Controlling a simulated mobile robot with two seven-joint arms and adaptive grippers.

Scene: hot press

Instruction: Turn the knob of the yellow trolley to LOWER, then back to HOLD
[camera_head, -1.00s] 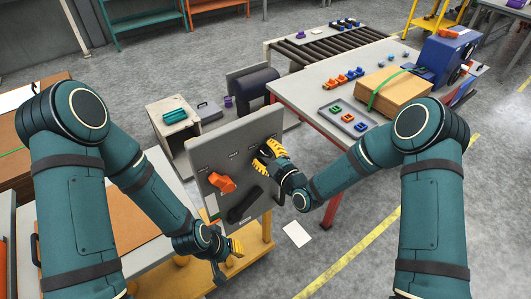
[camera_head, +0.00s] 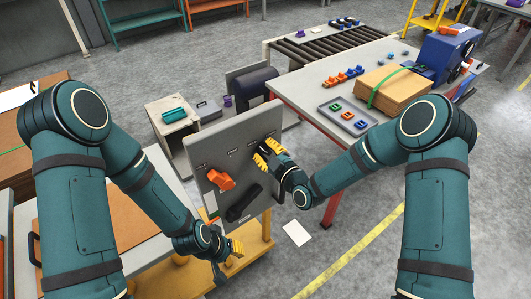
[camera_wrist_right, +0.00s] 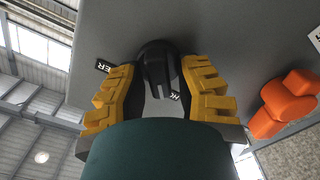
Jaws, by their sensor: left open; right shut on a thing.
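The yellow trolley (camera_head: 262,238) carries an upright grey panel (camera_head: 215,155). The dark knob (camera_wrist_right: 155,62) is near the panel's right side, between the yellow fingers of my right gripper (camera_head: 266,155), which is shut on it. In the right wrist view, a black label ending in "ER" (camera_wrist_right: 104,66) is left of the knob and another label (camera_wrist_right: 174,95), partly hidden, is at its lower right. The knob's exact pointing is unclear. My left gripper (camera_head: 237,249) is open and empty, low beside the panel's bottom edge.
An orange handle (camera_head: 220,180) and a black lever (camera_head: 243,205) sit on the panel, left of and below my right gripper.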

